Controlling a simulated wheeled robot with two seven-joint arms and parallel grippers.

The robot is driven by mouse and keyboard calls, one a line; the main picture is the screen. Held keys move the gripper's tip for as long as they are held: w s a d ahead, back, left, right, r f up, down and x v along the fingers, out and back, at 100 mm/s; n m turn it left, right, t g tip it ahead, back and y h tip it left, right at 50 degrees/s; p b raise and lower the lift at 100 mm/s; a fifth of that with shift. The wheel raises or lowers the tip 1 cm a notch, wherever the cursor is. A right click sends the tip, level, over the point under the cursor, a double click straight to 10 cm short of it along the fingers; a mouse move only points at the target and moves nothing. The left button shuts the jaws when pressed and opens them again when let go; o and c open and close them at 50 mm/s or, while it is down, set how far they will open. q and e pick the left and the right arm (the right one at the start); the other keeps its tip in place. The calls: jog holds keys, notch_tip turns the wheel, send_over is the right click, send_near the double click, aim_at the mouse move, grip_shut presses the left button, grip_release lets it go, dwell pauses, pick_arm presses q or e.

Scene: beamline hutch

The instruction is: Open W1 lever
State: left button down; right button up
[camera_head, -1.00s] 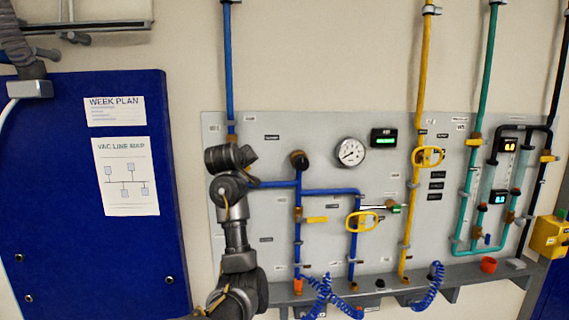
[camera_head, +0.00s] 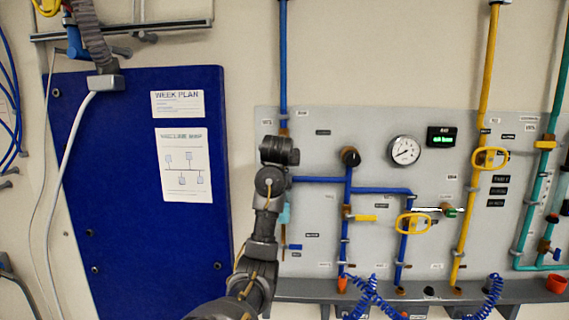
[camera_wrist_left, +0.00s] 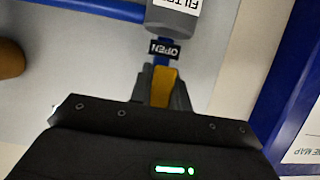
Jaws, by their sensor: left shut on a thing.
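A yellow lever (camera_wrist_left: 163,88) sits between the fingers of my left gripper (camera_wrist_left: 162,84) in the left wrist view, and the gripper is shut on it. The lever lies in line with a short blue pipe. A black tag reading OPEN (camera_wrist_left: 165,48) is just beyond the fingertips, upside down in that view. No W1 mark is readable. In the head view my left arm stands in front of the panel's left part and hides the held lever and the fingertips. My right gripper is not in view.
A grey cylinder (camera_wrist_left: 176,14) with a white label is close beyond the tag. The grey panel (camera_head: 330,250) carries blue pipes, a round gauge (camera_head: 404,151), and other yellow handles (camera_head: 413,223). A blue board (camera_head: 130,240) stands left of my arm. A ledge with coiled blue hoses runs below.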

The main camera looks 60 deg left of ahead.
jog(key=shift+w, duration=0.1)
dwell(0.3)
pick_arm(q)
jog(key=c, duration=1.3)
grip_release()
jog(key=shift+s, duration=0.1)
jog(key=p+v, duration=0.2)
jog(key=v, duration=0.5)
jog(key=shift+d, duration=0.15)
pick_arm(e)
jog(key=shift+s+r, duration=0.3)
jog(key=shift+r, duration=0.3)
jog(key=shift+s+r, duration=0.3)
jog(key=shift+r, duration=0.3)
pick_arm(q)
jog(key=shift+s+r, duration=0.1)
